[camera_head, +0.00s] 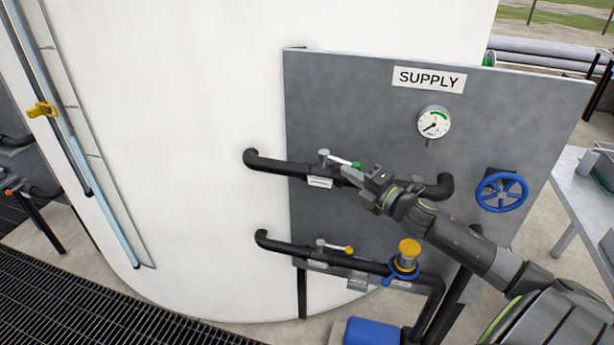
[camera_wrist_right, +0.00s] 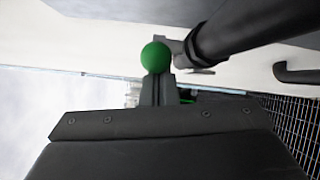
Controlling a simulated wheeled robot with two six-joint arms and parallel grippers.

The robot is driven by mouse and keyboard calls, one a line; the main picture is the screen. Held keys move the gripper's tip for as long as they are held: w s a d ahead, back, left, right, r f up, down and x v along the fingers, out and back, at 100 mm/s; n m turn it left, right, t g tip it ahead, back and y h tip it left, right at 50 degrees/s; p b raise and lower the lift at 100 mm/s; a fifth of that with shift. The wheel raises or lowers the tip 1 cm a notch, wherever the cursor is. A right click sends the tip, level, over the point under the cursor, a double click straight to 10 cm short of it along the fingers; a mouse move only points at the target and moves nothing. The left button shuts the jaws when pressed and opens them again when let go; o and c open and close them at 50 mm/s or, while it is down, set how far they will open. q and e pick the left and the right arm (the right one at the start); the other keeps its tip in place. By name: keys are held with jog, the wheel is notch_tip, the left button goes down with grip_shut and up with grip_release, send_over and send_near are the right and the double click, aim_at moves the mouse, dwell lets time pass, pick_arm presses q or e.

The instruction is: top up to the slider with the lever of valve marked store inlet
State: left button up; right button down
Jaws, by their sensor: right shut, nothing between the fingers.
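A sight tube (camera_head: 80,140) with light blue fill runs down the white tank, and a yellow slider (camera_head: 43,110) sits on it. The upper pipe's valve has a pale lever (camera_head: 338,160) ending in a green knob (camera_head: 356,165), pointing right along the pipe. The lower pipe's valve has a yellow-knobbed lever (camera_head: 337,248). The small labels below the valves are too small to read. My right gripper (camera_head: 358,173) is shut and empty beside the green knob. In the right wrist view, the green knob (camera_wrist_right: 155,57) is just beyond the fingertips (camera_wrist_right: 157,78); contact is unclear. My left gripper is out of view.
The grey panel bears a SUPPLY sign (camera_head: 428,80), a pressure gauge (camera_head: 433,122) and a blue handwheel (camera_head: 501,192). A yellow-capped fitting with a blue ring (camera_head: 405,266) stands on the lower pipe. A blue box (camera_head: 371,332) is below. A table (camera_head: 580,180) is at right.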

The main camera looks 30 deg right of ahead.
aim_at(359, 168)
jog(key=y+b, duration=0.1)
jog(key=d+n+y, duration=0.1)
jog(key=d+n+y+b, duration=0.1)
jog(key=shift+w+f+g+b, duration=0.2)
jog(key=shift+f+g+b, duration=0.05)
jog(key=shift+g+b, duration=0.15)
jog(key=shift+w+d+r+y, duration=0.1)
jog(key=shift+r+y, duration=0.2)
jog(key=shift+w+d, duration=0.1)
jog(key=shift+d, duration=0.3)
